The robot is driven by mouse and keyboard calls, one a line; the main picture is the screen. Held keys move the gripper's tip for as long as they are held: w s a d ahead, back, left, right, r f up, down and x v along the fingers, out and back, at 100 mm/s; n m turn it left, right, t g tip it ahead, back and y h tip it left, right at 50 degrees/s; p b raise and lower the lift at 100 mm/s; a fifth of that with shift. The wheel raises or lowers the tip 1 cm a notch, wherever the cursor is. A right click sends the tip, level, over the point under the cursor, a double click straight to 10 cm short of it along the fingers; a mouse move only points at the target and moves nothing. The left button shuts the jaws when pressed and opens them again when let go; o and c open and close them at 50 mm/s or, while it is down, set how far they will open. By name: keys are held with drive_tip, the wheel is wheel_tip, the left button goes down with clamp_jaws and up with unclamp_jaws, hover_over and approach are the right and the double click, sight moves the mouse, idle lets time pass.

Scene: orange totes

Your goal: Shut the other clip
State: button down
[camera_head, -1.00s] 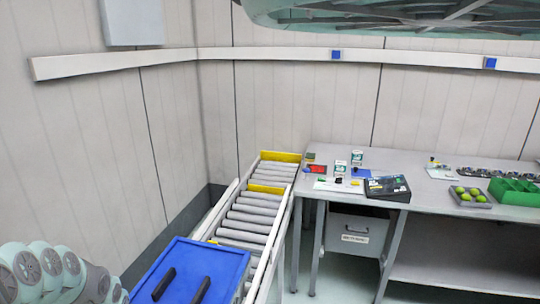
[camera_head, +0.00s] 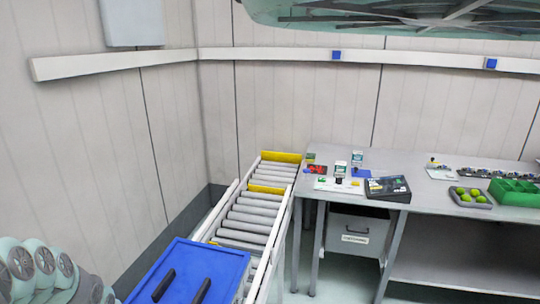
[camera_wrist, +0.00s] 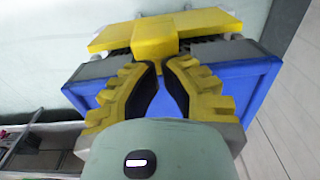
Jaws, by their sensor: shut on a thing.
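In the wrist view a yellow T-shaped piece (camera_wrist: 165,28), which looks like the clip, stands at the edge of a blue box (camera_wrist: 238,88) with grey strips along its rim. My gripper (camera_wrist: 165,66) has yellow ribbed fingers with dark inner pads. Its fingertips come together at the stem of the yellow piece and look shut on it. The fingers hide the middle of the blue side. In the head view a blue tote lid (camera_head: 195,262) with two black bars lies at the bottom; my gripper is out of that view.
A roller conveyor (camera_head: 250,218) with yellow cross-bars runs behind the blue lid. A grey workbench (camera_head: 425,205) at right carries a black box (camera_head: 388,188), a green bin (camera_head: 515,192) and a tray of green balls (camera_head: 470,197). Walls close off the left and back.

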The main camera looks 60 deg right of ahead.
drive_tip(key=shift+s+a+f, duration=0.15)
drive_tip(key=shift+s+f, duration=0.05)
drive_tip(key=shift+f, duration=0.05)
drive_tip(key=shift+a+f+b, duration=0.1)
drive_tip(key=shift+f+b, duration=0.05)
drive_tip(key=shift+b, duration=0.15)
drive_tip(key=shift+a+f, duration=0.15)
drive_tip(key=shift+f, duration=0.1)
drive_tip(key=shift+f+b, duration=0.15)
drive_tip(key=shift+b, duration=0.25)
drive_tip(key=shift+a+f, duration=0.2)
drive_tip(key=shift+f, duration=0.05)
drive_tip(key=shift+s+f+b, duration=0.1)
drive_tip(key=shift+f+b, duration=0.05)
drive_tip(key=shift+b, duration=0.25)
